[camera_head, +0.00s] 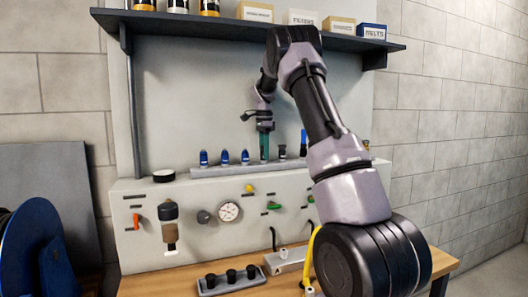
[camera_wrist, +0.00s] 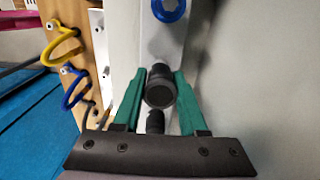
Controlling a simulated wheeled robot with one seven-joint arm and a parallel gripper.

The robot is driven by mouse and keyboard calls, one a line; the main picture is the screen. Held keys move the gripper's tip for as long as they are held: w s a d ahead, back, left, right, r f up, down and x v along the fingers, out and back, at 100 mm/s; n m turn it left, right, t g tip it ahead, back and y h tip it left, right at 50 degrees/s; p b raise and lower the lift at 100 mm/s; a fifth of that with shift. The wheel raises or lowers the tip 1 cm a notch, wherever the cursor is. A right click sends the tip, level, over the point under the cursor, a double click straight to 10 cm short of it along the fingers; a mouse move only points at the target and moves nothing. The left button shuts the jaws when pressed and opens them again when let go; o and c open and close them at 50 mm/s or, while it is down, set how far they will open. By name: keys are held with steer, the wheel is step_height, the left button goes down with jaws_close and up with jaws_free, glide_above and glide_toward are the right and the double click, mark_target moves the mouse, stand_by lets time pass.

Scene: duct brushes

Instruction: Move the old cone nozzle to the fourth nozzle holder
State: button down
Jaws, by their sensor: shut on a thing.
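A grey rack (camera_head: 236,170) runs along the top of the panel with a row of nozzles standing on it. Three blue nozzles stand at its left, the nearest to my gripper being the third (camera_head: 245,157). My gripper (camera_head: 264,148) points down over the fourth place from the left. In the wrist view its green fingers are shut on a black round nozzle (camera_wrist: 160,90). The fingers mostly hide this nozzle in the head view, and I cannot tell whether it is seated. A dark nozzle (camera_head: 282,152) stands just right of my gripper.
A blue upright piece (camera_head: 304,142) stands further right, partly near my arm, which hides part of the rack. A shelf (camera_head: 220,25) with boxes and jars is above. A grey tray (camera_head: 215,288) with three black pieces lies on the bench below.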

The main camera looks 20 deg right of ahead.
steer(key=shift+c, duration=1.9)
jaws_free()
step_height(320, 180, up, 11)
steer(key=shift+f, duration=0.1)
